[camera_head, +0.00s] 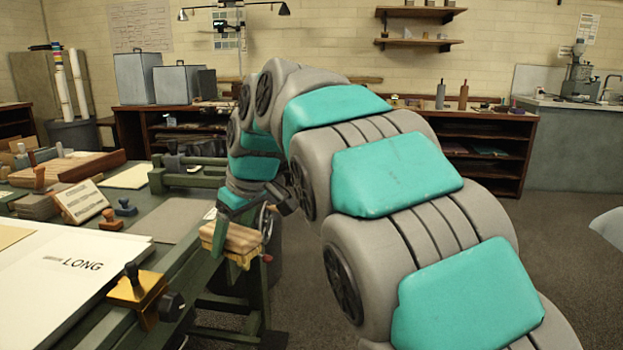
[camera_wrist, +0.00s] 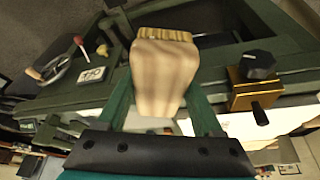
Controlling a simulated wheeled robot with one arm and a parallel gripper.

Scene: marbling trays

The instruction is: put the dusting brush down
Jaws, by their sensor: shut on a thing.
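The dusting brush (camera_wrist: 165,75) has a pale wooden body and short tan bristles at its far end. My gripper (camera_wrist: 160,84) is shut on it, with one green finger along each side. In the head view the brush (camera_head: 240,238) hangs by the right edge of the green bench (camera_head: 188,262), in front of the handwheel. I cannot tell whether it touches anything. My gripper (camera_head: 230,236) partly hides it there. My arm fills the middle and right of the head view.
A brass block with a black knob (camera_head: 137,287) sits at the bench's near right edge, beside a white sheet marked LONG (camera_head: 60,275). A flat grey plate (camera_head: 172,220) lies bare. Stamps and a wooden block (camera_head: 75,166) crowd the left. Open floor (camera_head: 565,255) lies right.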

